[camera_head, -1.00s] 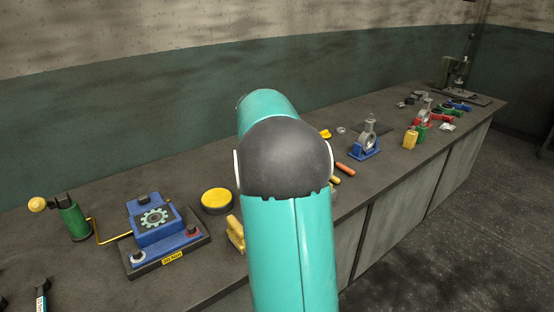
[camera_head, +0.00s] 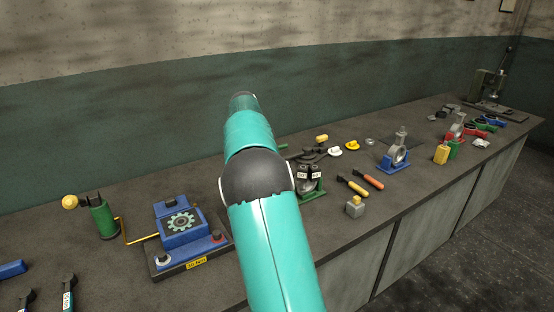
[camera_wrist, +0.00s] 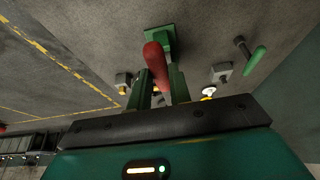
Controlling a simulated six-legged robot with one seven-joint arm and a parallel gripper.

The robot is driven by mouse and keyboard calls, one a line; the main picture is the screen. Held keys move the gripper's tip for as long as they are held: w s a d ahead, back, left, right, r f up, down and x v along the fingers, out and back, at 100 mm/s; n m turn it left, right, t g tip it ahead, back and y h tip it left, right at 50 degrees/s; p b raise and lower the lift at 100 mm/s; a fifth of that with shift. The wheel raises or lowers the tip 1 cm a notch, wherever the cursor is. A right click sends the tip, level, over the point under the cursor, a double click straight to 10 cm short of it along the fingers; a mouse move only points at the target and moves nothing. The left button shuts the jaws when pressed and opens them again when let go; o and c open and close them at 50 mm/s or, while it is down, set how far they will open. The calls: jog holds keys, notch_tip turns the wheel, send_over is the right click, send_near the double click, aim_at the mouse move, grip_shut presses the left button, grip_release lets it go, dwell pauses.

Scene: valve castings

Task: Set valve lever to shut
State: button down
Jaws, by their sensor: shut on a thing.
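In the wrist view, my gripper (camera_wrist: 161,76) has its two fingers closed about a red, rounded handle (camera_wrist: 155,54). A green square plate (camera_wrist: 160,33) shows just beyond it. I cannot tell from this view how the handle is turned or whether it is part of the valve. In the head view, my arm hides my gripper. A dark valve-like fitting with two small white labels (camera_head: 308,174) stands on a green base right of my arm. Its labels are too small to read, and my arm partly hides it.
The long dark bench (camera_head: 110,250) runs along the wall. A blue geared device (camera_head: 180,222) and a green cylinder with a yellow ball (camera_head: 103,218) stand at left.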

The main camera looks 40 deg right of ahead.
jog(key=shift+w+r, duration=0.15)
dwell(0.3)
jog(key=c, duration=1.3)
grip_release()
jog(key=shift+w+d, duration=0.1)
jog(key=shift+w, duration=0.05)
jog(key=shift+s, duration=0.2)
jog(key=v, duration=1.3)
jog(key=shift+a+r, duration=0.2)
jog(key=shift+r, duration=0.15)
